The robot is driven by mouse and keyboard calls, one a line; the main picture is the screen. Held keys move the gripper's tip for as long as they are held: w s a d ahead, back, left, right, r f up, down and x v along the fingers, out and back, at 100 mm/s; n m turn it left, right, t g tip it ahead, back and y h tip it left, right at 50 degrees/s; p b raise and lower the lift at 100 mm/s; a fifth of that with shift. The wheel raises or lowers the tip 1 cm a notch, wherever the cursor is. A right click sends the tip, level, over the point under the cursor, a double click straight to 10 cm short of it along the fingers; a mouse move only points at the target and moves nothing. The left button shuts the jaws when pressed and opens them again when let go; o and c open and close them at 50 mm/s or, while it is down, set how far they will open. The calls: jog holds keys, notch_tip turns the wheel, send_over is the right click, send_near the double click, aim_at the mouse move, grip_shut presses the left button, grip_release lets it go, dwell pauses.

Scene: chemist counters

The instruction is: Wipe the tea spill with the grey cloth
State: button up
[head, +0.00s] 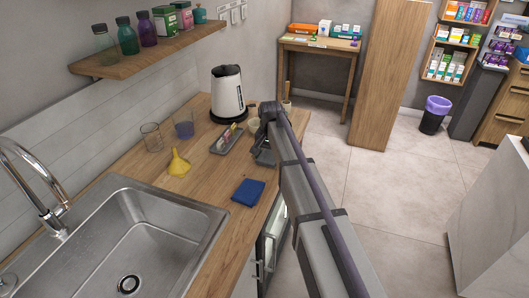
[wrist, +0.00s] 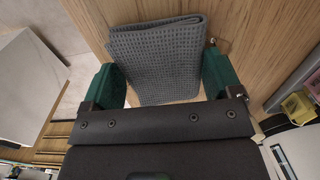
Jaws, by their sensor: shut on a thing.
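The grey cloth (wrist: 155,55) is a folded waffle-weave piece between the two green fingers of my gripper (wrist: 162,77) in the wrist view. The gripper is shut on it, over the wooden counter. I cannot tell whether the cloth touches the wood. In the head view the cloth (head: 265,157) shows partly beneath my gripper (head: 266,143), near the counter's right edge. I cannot make out a tea spill for certain. A small brownish mark shows on the wood beside the right finger in the wrist view. My arm hides part of the counter.
A blue cloth (head: 248,192) lies in front of my gripper. A small tray (head: 227,138) with items is close on its left. A white kettle (head: 227,92) and a cup (head: 254,123) stand behind. A yellow funnel (head: 178,163), beakers and the sink (head: 120,240) are further left.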

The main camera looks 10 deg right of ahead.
aim_at(252, 156)
jog(key=shift+w+a, duration=0.6)
jog(key=shift+a, duration=0.35)
jog(key=shift+w+a, duration=0.55)
jog(key=shift+a, duration=0.45)
jog(key=shift+w+a, duration=0.6)
jog(key=shift+a, duration=0.35)
jog(key=shift+a+r+p, duration=0.2)
jog(key=shift+r+p, duration=0.65)
notch_tip(252, 156, up, 6)
jog(key=p, duration=0.5)
jog(key=shift+f+p, duration=0.1)
jog(key=shift+p, duration=0.3)
jog(key=shift+f, duration=0.2)
notch_tip(252, 156, down, 6)
jog(key=b, duration=0.6)
jog(key=shift+r, duration=0.1)
jog(key=shift+f+b, duration=1)
jog(key=shift+b, duration=0.1)
